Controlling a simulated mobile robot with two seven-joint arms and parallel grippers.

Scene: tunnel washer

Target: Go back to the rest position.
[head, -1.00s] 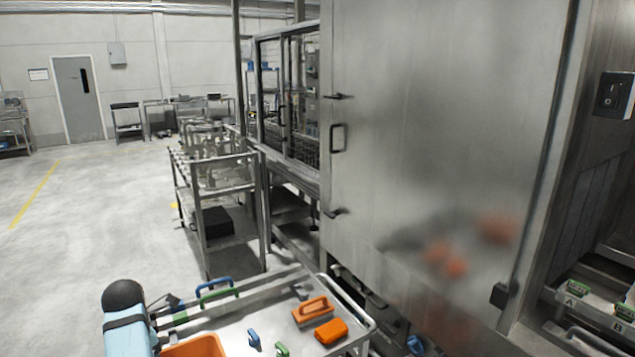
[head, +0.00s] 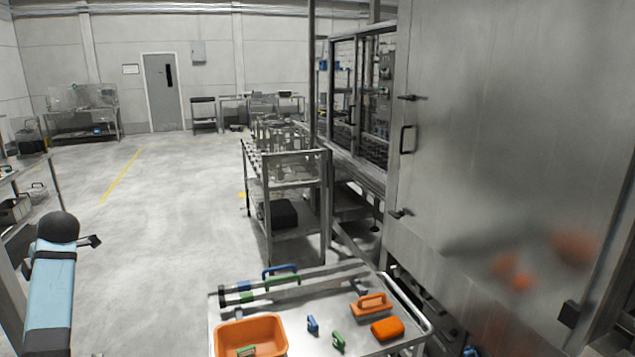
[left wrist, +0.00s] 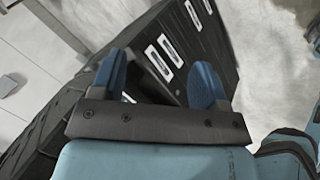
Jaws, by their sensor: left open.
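My left gripper (left wrist: 165,85) shows in the left wrist view with its two blue fingers apart and nothing between them. Black panels or boxes with white labels lie behind the fingers, and I cannot tell how far off they are. In the head view my left arm stands at the lower left, clear of the cart, and its fingers are not visible there. My right gripper is in neither view.
A metal cart (head: 292,309) in front holds an orange bin (head: 237,334), orange pieces (head: 387,328) and small blue and green handled items. A large steel washer cabinet (head: 480,130) fills the right. A wire-sided rack (head: 290,192) stands beyond. Open floor (head: 165,215) lies left.

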